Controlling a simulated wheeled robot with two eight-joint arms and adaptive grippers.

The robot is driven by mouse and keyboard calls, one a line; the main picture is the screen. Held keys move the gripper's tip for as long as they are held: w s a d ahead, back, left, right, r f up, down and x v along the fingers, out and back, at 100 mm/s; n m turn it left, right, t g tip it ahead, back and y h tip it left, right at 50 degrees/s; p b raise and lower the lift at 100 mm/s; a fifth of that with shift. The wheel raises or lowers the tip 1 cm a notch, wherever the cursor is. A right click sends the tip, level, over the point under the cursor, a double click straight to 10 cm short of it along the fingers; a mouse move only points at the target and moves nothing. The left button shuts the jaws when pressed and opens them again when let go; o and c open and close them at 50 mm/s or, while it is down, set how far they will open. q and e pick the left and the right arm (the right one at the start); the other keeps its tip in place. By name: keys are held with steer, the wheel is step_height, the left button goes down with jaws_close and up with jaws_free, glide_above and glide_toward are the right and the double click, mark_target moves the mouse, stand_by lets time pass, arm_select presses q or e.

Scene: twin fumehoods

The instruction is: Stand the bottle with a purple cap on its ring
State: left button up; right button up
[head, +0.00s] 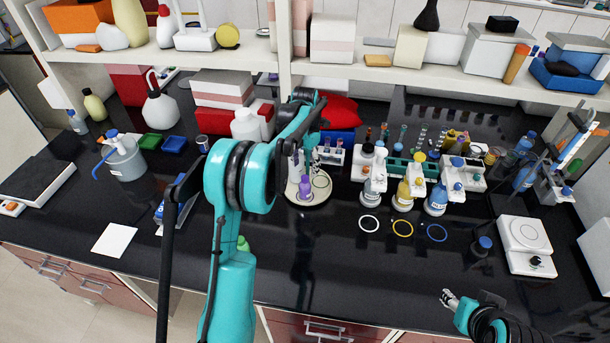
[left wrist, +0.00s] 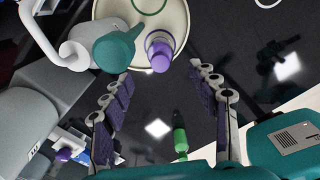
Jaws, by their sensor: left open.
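The bottle with a purple cap (head: 305,189) stands upright on a round cream tray (head: 292,197), below my left gripper in the head view. In the left wrist view the bottle (left wrist: 160,52) shows just beyond the fingertips, near the rim of the tray (left wrist: 183,22). My left gripper (head: 316,160) is open, with its fingers (left wrist: 160,80) apart and nothing between them. A green ring (head: 321,180) is marked on the tray beside the bottle. My right gripper (head: 447,298) is over the front right counter, small in view.
A white vessel with a teal top (left wrist: 118,48) stands close beside the bottle. White (head: 369,223), yellow (head: 403,228) and blue (head: 437,233) rings lie on the black counter, with capped bottles behind them. A balance (head: 525,245) stands at right. The front middle counter is mostly clear.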

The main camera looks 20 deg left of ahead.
arm_select(q)
step_height(320, 180, up, 2)
steer(key=s+d+r+m+t, duration=0.3)
steer(key=s+d+r+m, duration=0.5)
steer(key=s+r+m, duration=0.45)
steer(key=s+d+f+m+t, duration=0.2)
steer(key=s+d+f+m, duration=0.1)
steer(key=s+m, duration=0.6)
steer(key=s+d+f+m+t, duration=0.2)
steer(key=s+d+m, duration=0.1)
steer(key=s+m, duration=0.6)
steer(key=shift+f+m, duration=0.4)
steer(key=shift+m, duration=0.85)
